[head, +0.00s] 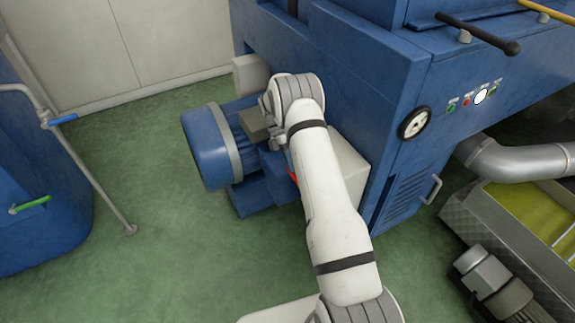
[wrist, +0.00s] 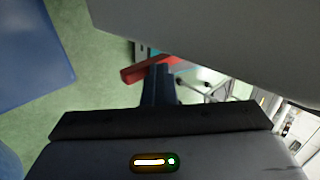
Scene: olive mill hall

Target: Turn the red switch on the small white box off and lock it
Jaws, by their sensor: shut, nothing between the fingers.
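A pale box (head: 348,163) sits on the side of the blue machine, partly hidden behind my arm. A small piece of the red switch (head: 293,178) shows at the left edge of my arm. In the wrist view the red switch (wrist: 147,68) is a red bar beside the fingertips, below a large pale surface (wrist: 200,40). My gripper (wrist: 158,72) is shut and empty, its dark fingers overlapping the red bar in the picture. I cannot tell whether they touch it. In the head view my arm hides most of the gripper. No lock can be made out.
A blue motor (head: 207,147) stands left of my arm, with another pale box (head: 250,75) above it. A pipe rail (head: 85,165) stands at left; green floor between is clear.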

